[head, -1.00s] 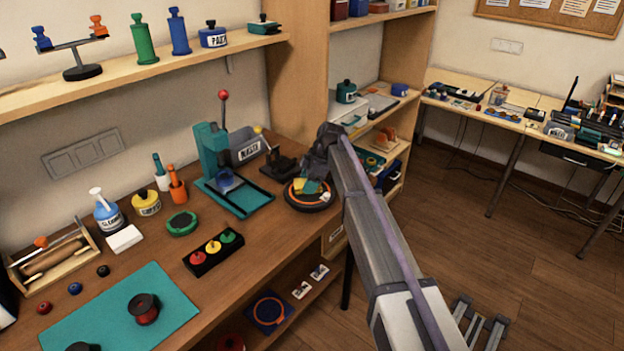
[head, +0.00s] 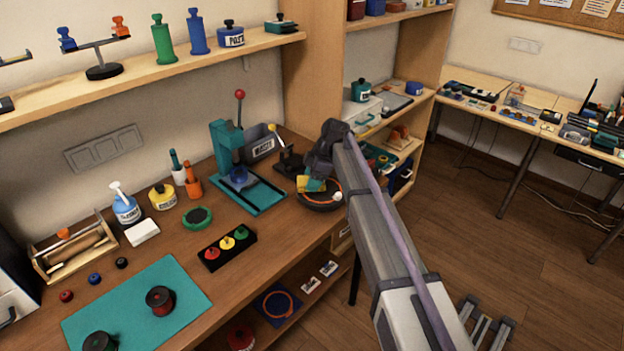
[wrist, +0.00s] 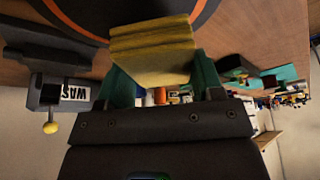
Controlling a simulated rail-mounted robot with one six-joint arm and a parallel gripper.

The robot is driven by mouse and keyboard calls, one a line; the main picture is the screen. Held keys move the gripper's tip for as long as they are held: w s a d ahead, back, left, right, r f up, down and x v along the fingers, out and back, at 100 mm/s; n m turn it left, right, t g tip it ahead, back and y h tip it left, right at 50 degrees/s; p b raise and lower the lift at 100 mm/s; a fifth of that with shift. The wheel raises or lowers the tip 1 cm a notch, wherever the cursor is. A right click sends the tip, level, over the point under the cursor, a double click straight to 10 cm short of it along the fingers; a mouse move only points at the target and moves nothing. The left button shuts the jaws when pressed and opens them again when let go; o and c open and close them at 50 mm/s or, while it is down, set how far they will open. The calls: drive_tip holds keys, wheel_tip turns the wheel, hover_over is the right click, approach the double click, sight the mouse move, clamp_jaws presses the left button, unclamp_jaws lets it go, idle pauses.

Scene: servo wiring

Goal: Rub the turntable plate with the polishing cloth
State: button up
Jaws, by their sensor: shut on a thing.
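My gripper (head: 314,184) is shut on a folded yellow polishing cloth (head: 303,184). In the wrist view the cloth (wrist: 150,48) sits between the teal fingers of my gripper (wrist: 160,80). The turntable (head: 325,205) is a round black disc with an orange ring, on the right end of the wooden bench. Its dark plate with the orange band (wrist: 90,28) also shows at the top of the wrist view. The cloth is over the left part of the plate. I cannot tell for sure whether it touches. My gripper hides part of the plate.
A teal press (head: 235,165) with a red-knobbed lever stands left of the turntable. A grey waste bin (head: 262,146) and a small black stand (head: 288,162) are behind it. A tray of coloured knobs (head: 226,248) is front left. A shelf unit (head: 392,125) rises behind to the right.

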drive_tip(key=shift+r+p, duration=1)
drive_tip(key=shift+r, duration=0.55)
wheel_tip(320, 180, up, 3)
drive_tip(key=p, duration=0.3)
drive_tip(key=shift+r, duration=0.15)
drive_tip(key=shift+f, duration=0.2)
